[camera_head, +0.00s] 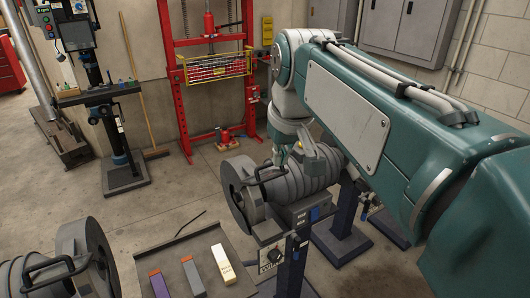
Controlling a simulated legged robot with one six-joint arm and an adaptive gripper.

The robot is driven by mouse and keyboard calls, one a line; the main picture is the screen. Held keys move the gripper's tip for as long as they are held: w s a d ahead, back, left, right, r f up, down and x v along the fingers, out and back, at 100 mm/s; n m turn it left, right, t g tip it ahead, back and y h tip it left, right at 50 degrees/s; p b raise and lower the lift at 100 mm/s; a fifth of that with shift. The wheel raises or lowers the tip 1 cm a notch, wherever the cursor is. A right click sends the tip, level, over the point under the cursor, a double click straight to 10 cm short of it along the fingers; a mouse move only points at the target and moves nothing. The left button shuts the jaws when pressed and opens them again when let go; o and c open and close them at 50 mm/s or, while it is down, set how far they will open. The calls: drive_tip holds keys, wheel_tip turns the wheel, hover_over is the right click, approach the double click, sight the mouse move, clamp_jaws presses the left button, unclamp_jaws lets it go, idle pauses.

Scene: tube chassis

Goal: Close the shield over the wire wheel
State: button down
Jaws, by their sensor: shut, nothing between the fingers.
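A grey grinder-like machine (290,184) stands on a pedestal in the middle, below my arm. A round drum-like housing (238,196) is at its left end. A dark curved handle (262,178) sticks out beside this housing; it may belong to the shield. The wire wheel itself cannot be made out, and I cannot tell how far the shield is open. My gripper (297,158) is at the end of my teal arm, just above the machine's body and right of the handle. It is shut and holds nothing. Whether it touches the machine is unclear.
A similar machine (88,255) with a handle is at the lower left. A dark tray (222,232) holds three coloured bars. A red press frame (178,95) and a drill press (108,110) stand behind. Open floor lies between them and the machine.

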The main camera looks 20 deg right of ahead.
wheel_tip(320, 180, up, 5)
drive_tip(key=n+g, duration=0.1)
drive_tip(key=g, duration=0.1)
hover_over(267, 176)
drive_tip(key=w, duration=0.3)
drive_tip(key=f, duration=0.3)
drive_tip(key=w+f, duration=0.1)
drive_tip(key=f, duration=0.2)
drive_tip(key=a+f, duration=0.1)
drive_tip(key=f, duration=0.3)
drive_tip(key=shift+w+a, duration=0.1)
drive_tip(key=shift+w, duration=0.15)
drive_tip(key=shift+s+d+f, duration=0.15)
drive_tip(key=shift+s, duration=0.4)
drive_tip(key=shift+s+d+f, duration=0.1)
drive_tip(key=shift+s+d, duration=0.05)
drive_tip(key=shift+s, duration=0.4)
drive_tip(key=shift+s+d+f, duration=0.2)
drive_tip(key=shift+s+f, duration=0.15)
drive_tip(key=shift+s, duration=0.3)
drive_tip(key=shift+s, duration=0.1)
drive_tip(key=shift+s+d+f+t+y, duration=0.1)
drive_tip(key=shift+s+t+y, duration=0.1)
drive_tip(key=shift+t+y, duration=0.15)
